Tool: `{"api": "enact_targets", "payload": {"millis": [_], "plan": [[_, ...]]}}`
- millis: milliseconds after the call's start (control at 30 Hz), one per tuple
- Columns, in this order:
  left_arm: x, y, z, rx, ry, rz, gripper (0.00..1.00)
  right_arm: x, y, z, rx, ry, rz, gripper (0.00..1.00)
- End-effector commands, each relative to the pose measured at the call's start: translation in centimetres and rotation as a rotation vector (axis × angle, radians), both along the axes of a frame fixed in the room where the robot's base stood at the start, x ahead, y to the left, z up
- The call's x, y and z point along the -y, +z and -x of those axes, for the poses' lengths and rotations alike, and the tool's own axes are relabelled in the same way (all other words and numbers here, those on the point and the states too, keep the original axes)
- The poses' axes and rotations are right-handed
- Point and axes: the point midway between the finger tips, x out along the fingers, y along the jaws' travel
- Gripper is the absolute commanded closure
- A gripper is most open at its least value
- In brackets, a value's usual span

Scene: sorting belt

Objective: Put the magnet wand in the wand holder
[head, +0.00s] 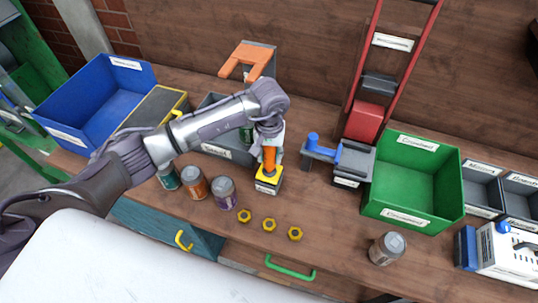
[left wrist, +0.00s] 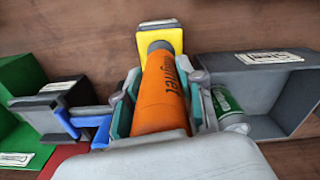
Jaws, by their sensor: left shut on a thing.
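The magnet wand (head: 268,172) has an orange handle and a yellow square foot. My left gripper (head: 269,148) is shut on its handle and holds it roughly upright. Whether the foot touches the bench I cannot tell. In the left wrist view the orange handle (left wrist: 160,95), with lettering on it, sits between the fingers (left wrist: 160,110), foot pointing away. An orange forked bracket on a grey block (head: 247,62), which looks like the wand holder, stands at the back of the bench, behind my left arm; its fork is empty. My right gripper is not in view.
A grey bin (head: 222,152) with a green can is left of the wand. A grey fixture with a blue handle (head: 352,163) and a green crate (head: 440,205) are right.

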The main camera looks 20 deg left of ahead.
Motion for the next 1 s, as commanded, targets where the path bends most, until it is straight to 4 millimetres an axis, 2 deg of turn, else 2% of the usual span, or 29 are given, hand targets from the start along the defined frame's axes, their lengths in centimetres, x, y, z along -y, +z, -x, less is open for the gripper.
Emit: {"api": "enact_targets", "payload": {"millis": [33, 167, 433, 567, 700, 733, 767, 1000], "plan": [[-0.1, -1.0, 0.6, -0.019, -0.001, -0.007, 0.58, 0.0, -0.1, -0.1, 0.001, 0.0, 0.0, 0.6], [-0.1, -1.0, 0.6, -0.02, -0.001, -0.007, 0.37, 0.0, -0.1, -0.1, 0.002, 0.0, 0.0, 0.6], [-0.1, -0.9, 0.6, -0.019, 0.0, -0.007, 0.37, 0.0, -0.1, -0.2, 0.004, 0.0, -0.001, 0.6], [-0.1, -0.4, 0.6, -0.018, 0.0, -0.006, 0.37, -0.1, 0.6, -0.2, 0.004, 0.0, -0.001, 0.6], [0.0, 1.3, 0.5, -0.018, 0.001, -0.003, 0.37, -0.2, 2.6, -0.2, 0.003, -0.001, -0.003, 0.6], [-0.1, 1.4, 0.3, -0.011, 0.0, -0.003, 0.37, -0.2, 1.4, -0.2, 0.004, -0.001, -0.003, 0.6], [-0.1, 2.0, 0.2, -0.008, -0.002, -0.004, 0.37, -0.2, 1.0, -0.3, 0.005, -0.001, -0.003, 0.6], [-0.1, 7.8, 0.2, -0.006, -0.001, -0.003, 0.37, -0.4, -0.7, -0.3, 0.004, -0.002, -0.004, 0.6]]}}
